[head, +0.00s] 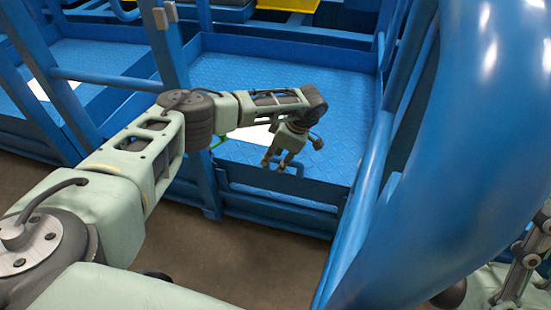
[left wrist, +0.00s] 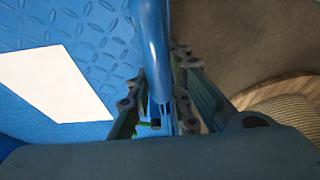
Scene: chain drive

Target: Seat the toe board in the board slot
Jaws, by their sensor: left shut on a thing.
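The blue toe board (head: 255,180) stands along the near edge of the blue platform, across the opening between a post on the left and the thick railing on the right. My left gripper (head: 275,163) is at its top edge, shut on the board's handle. In the left wrist view the two fingers (left wrist: 160,115) lie either side of a blue bar (left wrist: 150,45). The board slot is not clearly visible. A blue sill (head: 280,217) runs just below the board; I cannot tell whether the board sits down in a slot there.
The patterned blue platform floor (head: 320,105) is mostly clear, with a white sheet (head: 255,137) behind my left arm; the sheet also shows in the left wrist view (left wrist: 55,85). A blue post (head: 205,180) and a thick blue railing (head: 450,150) flank the opening.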

